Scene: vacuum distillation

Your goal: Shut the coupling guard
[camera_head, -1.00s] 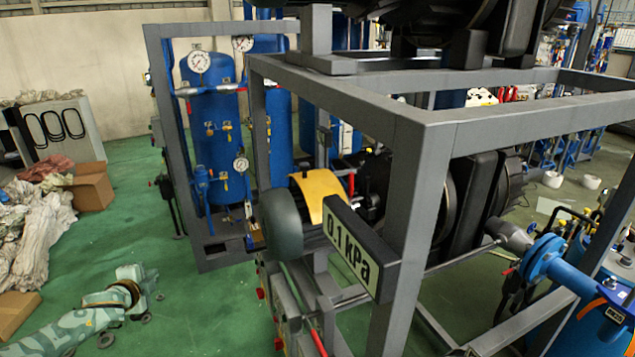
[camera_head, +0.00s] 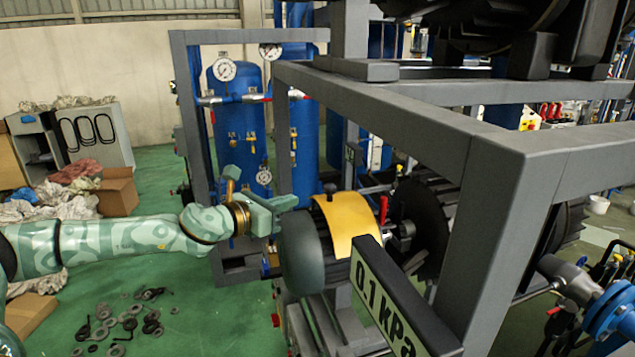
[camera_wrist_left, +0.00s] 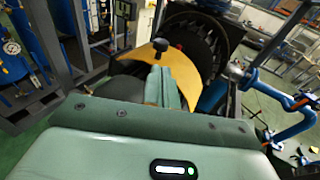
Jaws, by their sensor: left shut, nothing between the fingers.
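The coupling guard (camera_head: 350,226) is a yellow curved cover with a dark knob (camera_head: 330,188) on top, seated beside the rounded grey-green motor end (camera_head: 303,255). Shaft parts show uncovered to its right. I cannot tell how far it is swung. My left gripper (camera_head: 278,203) is shut and empty, left of the guard and near the motor's top in the head view. In the left wrist view its closed fingers (camera_wrist_left: 165,86) point toward the guard (camera_wrist_left: 200,62) and partly hide it; the knob (camera_wrist_left: 160,45) shows just beyond the tips. My right gripper is not in view.
A grey frame (camera_head: 410,112) surrounds the machine, with a thick post at right. A "0.1 kPa" sign (camera_head: 385,305) stands in front of the guard. A red-handled valve (camera_head: 383,208) is close by on its right. Loose dark rings (camera_head: 130,318) lie on the green floor.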

